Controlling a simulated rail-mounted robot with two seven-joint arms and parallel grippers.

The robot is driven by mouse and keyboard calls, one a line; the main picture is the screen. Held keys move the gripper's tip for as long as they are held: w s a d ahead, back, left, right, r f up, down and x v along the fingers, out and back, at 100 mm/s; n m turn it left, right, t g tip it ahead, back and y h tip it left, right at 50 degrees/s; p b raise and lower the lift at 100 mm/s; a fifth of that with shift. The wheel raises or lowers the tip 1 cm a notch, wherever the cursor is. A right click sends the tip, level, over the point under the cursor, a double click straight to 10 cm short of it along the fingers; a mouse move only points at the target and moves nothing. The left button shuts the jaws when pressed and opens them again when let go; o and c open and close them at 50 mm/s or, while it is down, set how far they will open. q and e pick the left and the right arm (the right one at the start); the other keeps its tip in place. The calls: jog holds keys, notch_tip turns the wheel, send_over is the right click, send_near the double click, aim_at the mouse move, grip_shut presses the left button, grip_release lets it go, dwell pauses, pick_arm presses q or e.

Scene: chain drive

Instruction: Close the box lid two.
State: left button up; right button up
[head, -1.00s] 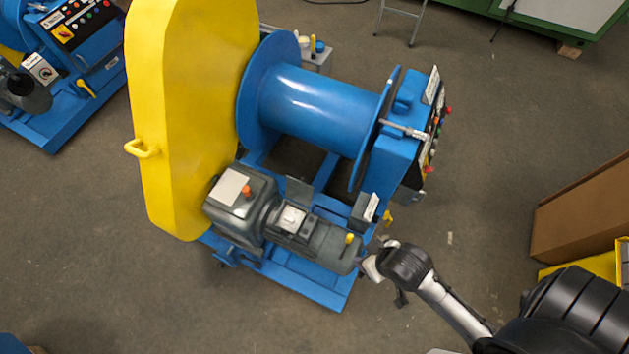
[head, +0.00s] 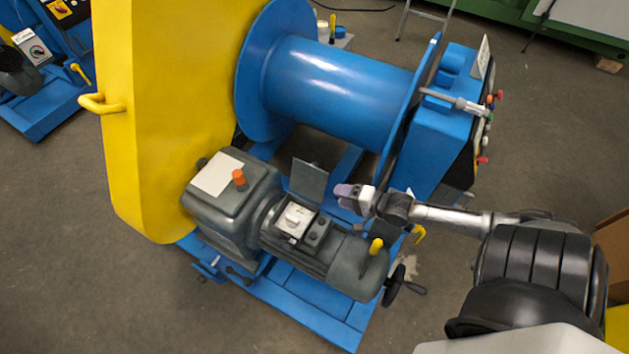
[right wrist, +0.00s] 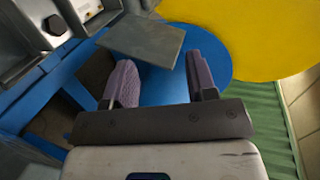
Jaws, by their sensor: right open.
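The box lid (head: 309,180) is a flat dark grey plate. It stands open, upright, on the rear edge of the small terminal box (head: 297,219) on the grey motor. No label naming it lid two can be read. My right gripper (head: 346,196) is open and empty, a little right of the lid and apart from it. In the right wrist view, the lid (right wrist: 142,40) lies ahead of the open purple fingers (right wrist: 160,78), mostly toward the left finger. My left gripper is not in view.
The blue drum (head: 335,90) is behind the motor (head: 330,262), and the tall yellow guard (head: 165,110) is to its left. A handwheel (head: 398,286) and yellow knob (head: 376,245) stick out at the motor's right end. A blue control cabinet (head: 440,130) stands behind my right arm.

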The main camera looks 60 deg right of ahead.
aim_at(314, 164)
jog(key=w+d+f+m+t+b, duration=0.2)
jog(key=d+f+m+t+b, duration=0.25)
jog(key=d+b, duration=0.4)
jog(key=shift+g+h, duration=0.4)
jog(key=shift+g, duration=0.05)
jog(key=w+b, duration=0.1)
jog(key=w, duration=0.3)
jog(key=w+b, duration=0.2)
jog(key=w, duration=0.2)
jog(key=w+b, duration=0.2)
jog(key=w, duration=0.3)
jog(key=shift+w+a+r, duration=0.1)
jog(key=shift+a, duration=0.3)
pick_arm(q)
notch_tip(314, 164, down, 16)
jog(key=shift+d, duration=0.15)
pick_arm(e)
jog(key=shift+w, duration=0.1)
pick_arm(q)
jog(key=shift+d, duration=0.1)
pick_arm(e)
jog(key=shift+c, duration=0.2)
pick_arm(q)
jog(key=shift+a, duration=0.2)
pick_arm(e)
grip_shut()
